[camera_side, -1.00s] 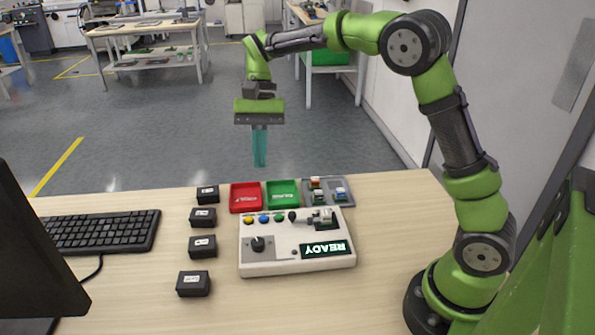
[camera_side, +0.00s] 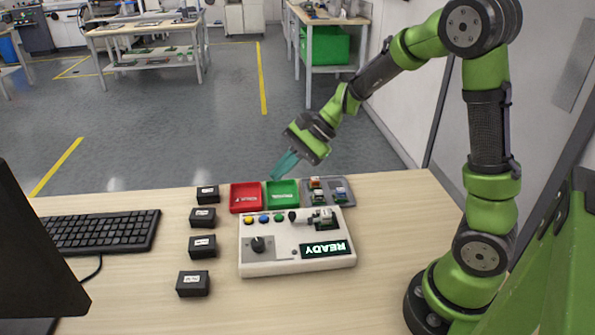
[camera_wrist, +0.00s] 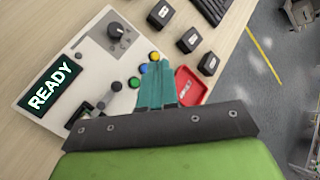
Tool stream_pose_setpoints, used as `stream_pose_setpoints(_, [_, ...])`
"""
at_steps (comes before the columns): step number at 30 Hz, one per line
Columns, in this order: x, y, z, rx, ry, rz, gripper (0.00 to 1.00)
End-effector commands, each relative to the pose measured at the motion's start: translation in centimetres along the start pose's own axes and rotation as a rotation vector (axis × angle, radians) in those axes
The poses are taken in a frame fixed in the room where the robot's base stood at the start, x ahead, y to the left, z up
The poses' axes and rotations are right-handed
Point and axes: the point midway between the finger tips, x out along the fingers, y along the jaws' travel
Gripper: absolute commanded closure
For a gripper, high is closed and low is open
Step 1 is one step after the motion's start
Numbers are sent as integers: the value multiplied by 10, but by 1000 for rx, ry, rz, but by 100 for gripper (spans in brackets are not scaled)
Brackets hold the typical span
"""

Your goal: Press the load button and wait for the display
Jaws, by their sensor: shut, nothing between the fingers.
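A white control box (camera_side: 270,262) sits on the wooden table. Its display (camera_side: 323,249) reads READY in the side view, and the display also shows READY in the wrist view (camera_wrist: 49,88). A yellow button (camera_side: 248,220), a blue button (camera_side: 264,218) and a green button (camera_side: 279,217) stand in a row along its far edge. Which is the load button cannot be read. A black knob (camera_side: 258,244) sits lower left. My gripper (camera_side: 278,176) is shut and empty, tilted above the green tray. In the wrist view its teal fingers (camera_wrist: 155,85) appear close to the buttons.
A red tray (camera_side: 245,197), a green tray (camera_side: 283,193) and a grey tray (camera_side: 345,201) with small parts stand behind the box. Several black blocks, including one at the front (camera_side: 193,284), line its left side. A keyboard (camera_side: 95,231) lies farther left.

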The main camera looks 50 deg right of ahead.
Motion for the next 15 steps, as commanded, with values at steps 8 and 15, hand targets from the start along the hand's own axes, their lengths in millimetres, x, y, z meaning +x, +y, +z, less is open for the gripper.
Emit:
stream_pose_setpoints(8, [8,5,-5,2,-2,3,100])
stream_pose_setpoints(15, [31,22,-21,4,-3,5,100])
